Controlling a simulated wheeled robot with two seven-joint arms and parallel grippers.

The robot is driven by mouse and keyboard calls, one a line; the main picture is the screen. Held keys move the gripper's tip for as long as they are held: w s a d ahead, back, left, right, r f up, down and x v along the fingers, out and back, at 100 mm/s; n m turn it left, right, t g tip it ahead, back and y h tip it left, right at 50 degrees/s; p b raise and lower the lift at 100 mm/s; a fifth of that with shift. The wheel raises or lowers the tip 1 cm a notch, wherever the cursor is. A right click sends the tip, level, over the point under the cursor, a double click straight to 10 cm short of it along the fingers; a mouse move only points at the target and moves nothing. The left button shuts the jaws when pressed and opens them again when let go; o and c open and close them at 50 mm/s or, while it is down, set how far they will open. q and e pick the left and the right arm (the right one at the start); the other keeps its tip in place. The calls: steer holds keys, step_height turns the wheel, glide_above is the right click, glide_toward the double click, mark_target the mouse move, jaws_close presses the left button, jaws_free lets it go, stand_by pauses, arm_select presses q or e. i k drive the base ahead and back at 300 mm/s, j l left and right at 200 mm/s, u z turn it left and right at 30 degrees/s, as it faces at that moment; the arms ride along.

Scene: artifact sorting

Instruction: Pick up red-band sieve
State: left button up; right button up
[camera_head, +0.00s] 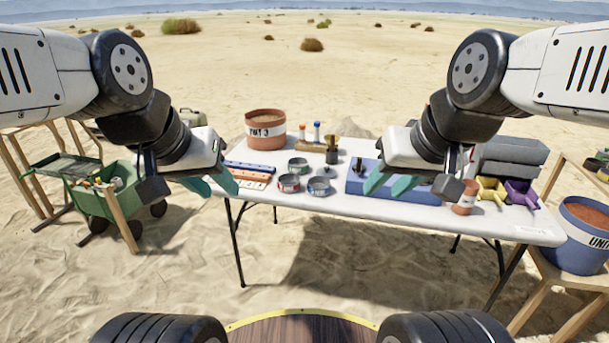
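The red-band sieve (288,184) is a small round metal pan with a reddish band, on the white folding table (300,204) near its front edge. A green-band sieve (298,166) stands just behind it and a blue-band sieve (319,187) just to its right. My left gripper (213,185) is open and empty, with teal fingers apart, left of the red-band sieve by the table's left end. My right gripper (389,186) is open and empty, to the right of the sieves, in front of a blue case in the picture.
A terracotta bucket (265,131) stands at the back left, near colored strips (249,169). The blue case (355,186) is right of the sieves. A small terracotta pot (466,199), yellow scoop (491,188) and purple scoop (522,193) stand at right. A green cart (118,207) is left.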

mark_target(288, 183)
steer(key=z, duration=0.95)
steer(key=u, duration=0.4)
steer(key=i+u, duration=0.1)
steer(key=u, duration=0.3)
steer(key=i+u, duration=0.1)
steer(key=u, duration=0.65)
steer(key=i+l, duration=0.15)
steer(key=i, duration=0.35)
steer(key=i+l, duration=0.2)
steer(key=i, duration=0.3)
